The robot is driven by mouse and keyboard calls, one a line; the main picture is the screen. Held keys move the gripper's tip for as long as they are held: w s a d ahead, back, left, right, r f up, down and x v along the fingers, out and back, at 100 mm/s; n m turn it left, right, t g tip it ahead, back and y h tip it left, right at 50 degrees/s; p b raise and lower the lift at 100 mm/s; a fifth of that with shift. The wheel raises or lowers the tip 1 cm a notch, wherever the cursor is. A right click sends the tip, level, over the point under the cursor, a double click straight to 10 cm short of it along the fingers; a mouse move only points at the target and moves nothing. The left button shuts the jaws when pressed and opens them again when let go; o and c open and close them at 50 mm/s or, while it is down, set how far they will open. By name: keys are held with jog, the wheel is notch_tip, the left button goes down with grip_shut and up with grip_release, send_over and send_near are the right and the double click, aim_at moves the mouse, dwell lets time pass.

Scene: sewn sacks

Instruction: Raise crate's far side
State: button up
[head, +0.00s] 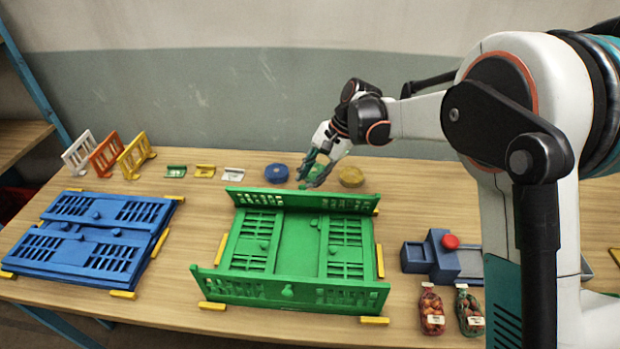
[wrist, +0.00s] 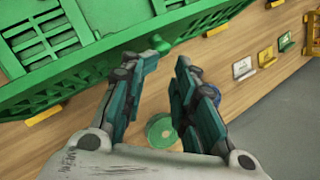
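The green crate (head: 299,247) sits mid-table. Its near side (head: 287,290) and its far side (head: 300,201) both stand up from the base, and the far side looks tilted. The two end panels lie folded flat inside. In the wrist view the far side (wrist: 70,67) crosses the upper left, with a green knob (wrist: 160,44) on it. My gripper (head: 311,182) is just behind the far side. In the wrist view my gripper (wrist: 165,60) is open, its fingertips apart just short of the knob, with nothing held between them.
A folded blue crate (head: 90,238) lies left. Blue (head: 276,173) and yellow (head: 351,176) discs flank my gripper; a green disc (wrist: 160,132) lies beneath it. A blue device with a red button (head: 450,241) and net bags (head: 431,309) stand right. Small yellow blocks edge the crate.

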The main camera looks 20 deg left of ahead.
jog(key=w+d+r+p, duration=0.4)
jog(key=w+r, duration=0.4)
jog(key=w, duration=0.3)
jog(key=shift+r+p, duration=0.35)
jog(key=shift+p, duration=0.35)
dwell(0.6)
jog(key=shift+s+d, duration=0.1)
dwell(0.3)
jog(key=v, duration=1.2)
